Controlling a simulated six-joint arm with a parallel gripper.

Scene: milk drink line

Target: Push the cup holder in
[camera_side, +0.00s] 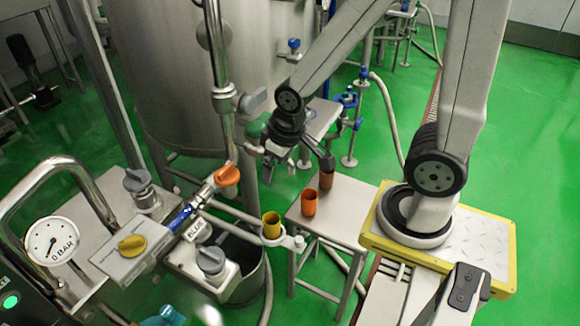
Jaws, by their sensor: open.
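The cup holder (289,241) is a metal arm reaching out to the right from the pipework, with a small round knob at its outer end. A yellow cup (271,228) sits upright in it. The holder's outer end overlaps the near left corner of the small table in the picture. My gripper (284,176) is open, with its fingers pointing down. It is above and beyond the yellow cup in the picture and appears apart from the holder. I see nothing between its fingers.
An orange cup (309,203) and a brown cup (327,181) stand on the small metal table (345,215). A large steel tank (165,70) stands behind. A valve with an orange handle (227,176), a blue-labelled pipe (184,215) and a pressure gauge (52,241) are at left.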

